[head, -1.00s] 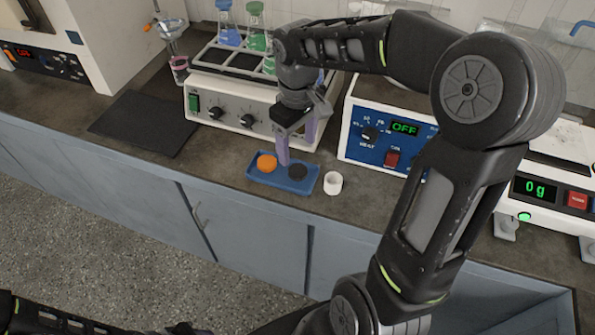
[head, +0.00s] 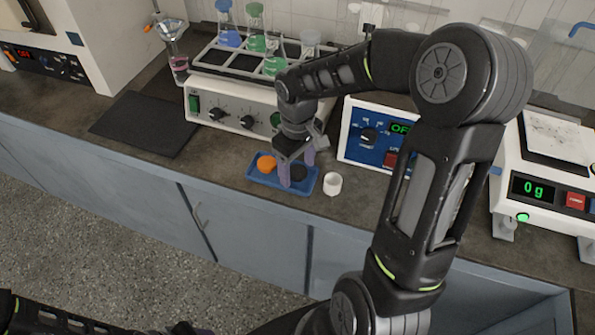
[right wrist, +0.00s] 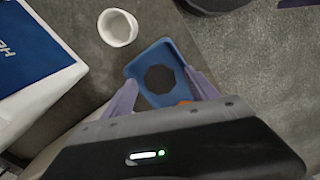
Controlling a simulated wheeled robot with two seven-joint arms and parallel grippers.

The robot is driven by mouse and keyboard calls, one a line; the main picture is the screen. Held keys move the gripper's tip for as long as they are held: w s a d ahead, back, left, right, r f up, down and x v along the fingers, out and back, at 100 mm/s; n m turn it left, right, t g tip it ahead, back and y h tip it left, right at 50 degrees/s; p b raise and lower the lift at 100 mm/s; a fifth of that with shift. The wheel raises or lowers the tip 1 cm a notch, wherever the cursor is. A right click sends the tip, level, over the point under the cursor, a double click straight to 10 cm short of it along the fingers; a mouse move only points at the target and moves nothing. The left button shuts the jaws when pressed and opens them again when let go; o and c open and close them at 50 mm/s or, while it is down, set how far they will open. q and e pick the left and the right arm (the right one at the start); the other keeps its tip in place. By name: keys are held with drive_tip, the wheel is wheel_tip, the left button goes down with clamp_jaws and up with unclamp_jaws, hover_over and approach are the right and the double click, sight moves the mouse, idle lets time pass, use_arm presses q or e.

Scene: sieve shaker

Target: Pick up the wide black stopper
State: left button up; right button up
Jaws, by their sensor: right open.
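The wide black stopper (head: 298,173) stands in the right part of a small blue tray (head: 268,182) on the bench. In the right wrist view the black stopper (right wrist: 159,79) lies between the spread fingertips. My right gripper (head: 297,176) is open and points down over the tray, with a purple finger on either side of the stopper. I cannot tell whether the fingers touch it. An orange stopper (head: 266,163) sits in the tray's left part. My left gripper (head: 186,329) shows only partly at the bottom edge, and its jaws cannot be made out.
A white cup (head: 332,183) stands just right of the tray. Behind are a shaker (head: 232,108) with flasks and a blue-fronted heater (head: 368,138). A balance (head: 545,190) stands at right. A dark mat (head: 146,123) lies at left.

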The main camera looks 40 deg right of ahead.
sight(297, 170)
drive_tip(key=shift+c, duration=0.5)
drive_tip(key=c, duration=1.3)
wheel_tip(297, 170, up, 10)
drive_tip(key=shift+f, duration=0.1)
drive_tip(key=shift+r, duration=0.2)
idle(0.5)
